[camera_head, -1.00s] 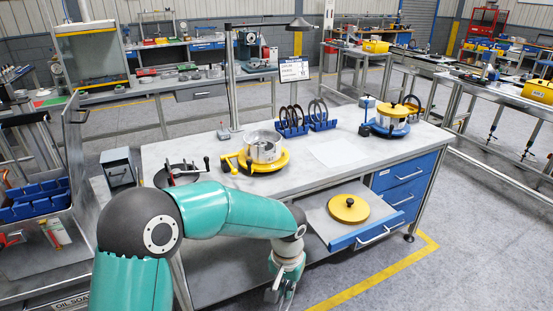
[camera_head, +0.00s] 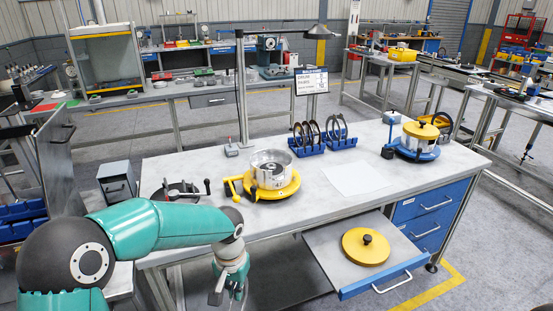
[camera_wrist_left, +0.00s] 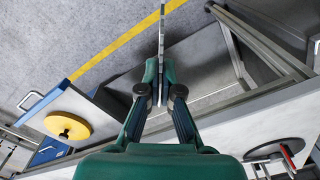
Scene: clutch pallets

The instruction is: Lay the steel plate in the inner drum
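The silver drum (camera_head: 271,167), open at the top, stands in a yellow holder (camera_head: 283,189) on the bench; I take it as the inner drum. My left gripper (camera_head: 231,287) hangs at the bench's front edge, to the lower left of the drum and apart from it. In the left wrist view its fingers (camera_wrist_left: 161,95) are closed on a thin steel plate (camera_wrist_left: 162,45), seen edge-on and pointing away. The plate is hard to make out in the head view. My right gripper is not in view.
A blue rack (camera_head: 308,148) holds several upright rings. A second drum with a yellow lid (camera_head: 421,130) stands on the right. A yellow disc (camera_head: 366,246) lies on the open drawer (camera_head: 335,262). A dark round fixture with handles (camera_head: 180,190) is left of the drum. A white sheet (camera_head: 355,178) lies flat.

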